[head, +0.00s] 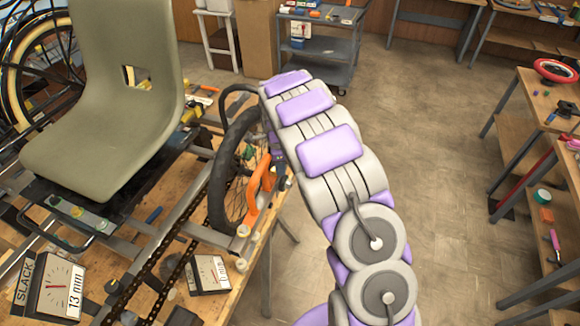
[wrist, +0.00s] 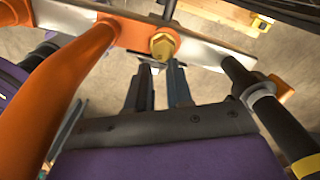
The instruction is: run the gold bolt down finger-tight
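My gripper (wrist: 160,68) is just below the bolt head in the picture. Its two dark fingers are apart with a gap between them, and the bolt head is beyond their tips. I cannot tell whether a finger touches it. In the head view the orange part (head: 262,190) stands beside the spoked wheel (head: 235,175); my arm covers most of that area and the bolt is not clear there.
An orange tube (wrist: 60,100) passes left of my gripper, and a dark rod with a grey collar (wrist: 258,90) passes right. In the head view the trike seat (head: 100,100), chain (head: 170,255) and gauge boxes (head: 208,275) crowd the bench. Open floor (head: 440,150) lies to the right.

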